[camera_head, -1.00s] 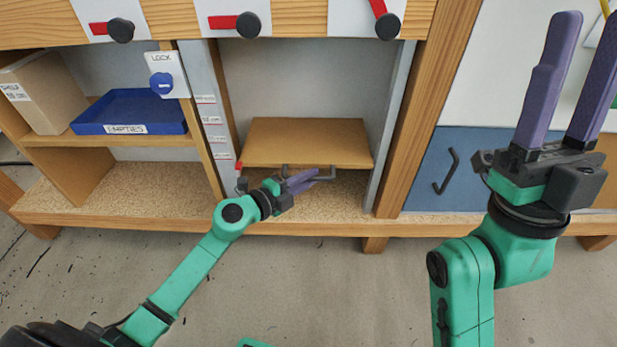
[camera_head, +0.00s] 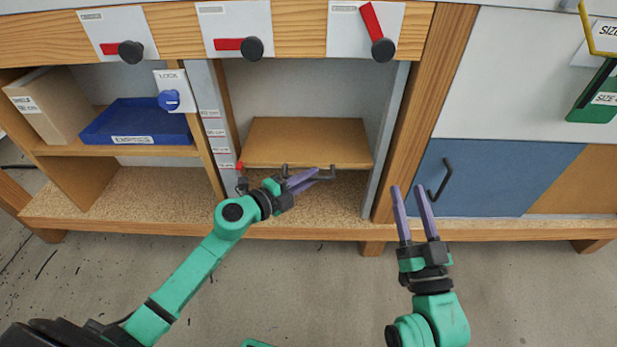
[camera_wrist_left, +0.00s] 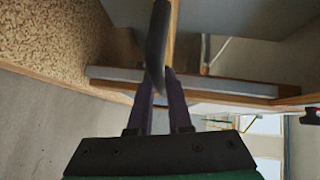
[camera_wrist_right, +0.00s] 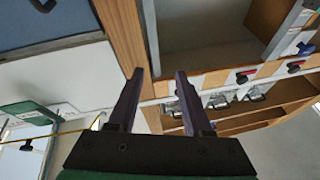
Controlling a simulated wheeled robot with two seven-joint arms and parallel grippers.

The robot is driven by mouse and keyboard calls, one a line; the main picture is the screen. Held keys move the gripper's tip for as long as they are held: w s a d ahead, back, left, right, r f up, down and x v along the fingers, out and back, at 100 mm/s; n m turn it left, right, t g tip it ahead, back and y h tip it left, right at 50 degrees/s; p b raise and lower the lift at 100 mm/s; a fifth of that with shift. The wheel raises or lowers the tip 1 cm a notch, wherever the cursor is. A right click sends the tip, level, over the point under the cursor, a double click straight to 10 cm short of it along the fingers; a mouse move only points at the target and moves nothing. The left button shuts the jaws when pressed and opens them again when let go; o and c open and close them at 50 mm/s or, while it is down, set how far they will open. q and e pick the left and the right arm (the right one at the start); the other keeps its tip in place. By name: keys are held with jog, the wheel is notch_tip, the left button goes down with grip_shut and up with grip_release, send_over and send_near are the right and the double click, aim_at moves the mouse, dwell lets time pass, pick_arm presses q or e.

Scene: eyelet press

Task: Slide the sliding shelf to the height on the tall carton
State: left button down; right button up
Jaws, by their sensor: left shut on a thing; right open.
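The sliding shelf (camera_head: 305,142), a brown board, sits low in the middle bay, above the speckled floor board. My left gripper (camera_head: 304,180) is shut on the dark bar handle (camera_wrist_left: 157,45) at its front edge. A red pointer (camera_head: 239,165) sits at the shelf's left, near the lower labels of the height scale (camera_head: 214,132). The tall carton (camera_head: 52,108) stands in the left bay; its label reads "SHELF" and a cm number that I cannot read surely. The blue lock knob (camera_head: 169,100) is on a white LOCK plate. My right gripper (camera_head: 409,190) is open and empty before the right post.
A blue EMPTIES tray (camera_head: 140,123) lies beside the carton. Red levers with black knobs (camera_head: 252,48) line the top rail. A blue sliding panel (camera_head: 500,178) with a dark handle (camera_head: 441,180) is at the right. The bay above the shelf looks clear.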

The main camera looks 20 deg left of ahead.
pick_arm(q)
notch_tip(320, 180, up, 2)
jog(key=shift+w+r+p, duration=0.1)
jog(key=shift+r+p, duration=0.05)
jog(key=shift+p, duration=0.75)
notch_tip(320, 180, up, 3)
jog(key=p, duration=0.3)
jog(key=shift+a, duration=0.1)
pick_arm(e)
jog(key=s+a+f+g, duration=0.1)
jog(key=s+f+g, duration=0.3)
jog(key=f, duration=0.6)
jog(key=s+f+g+h, duration=0.1)
jog(key=s+f+g, duration=0.4)
jog(key=s+f, duration=0.3)
notch_tip(320, 180, down, 3)
jog(key=shift+s+a+f+m, duration=0.1)
jog(key=shift+s+a+m, duration=0.25)
jog(key=shift+s+m, duration=0.05)
pick_arm(q)
jog(key=c, duration=0.9)
grip_release()
jog(key=shift+o, duration=0.3)
jog(key=shift+f, duration=0.25)
jog(key=shift+f, duration=0.1)
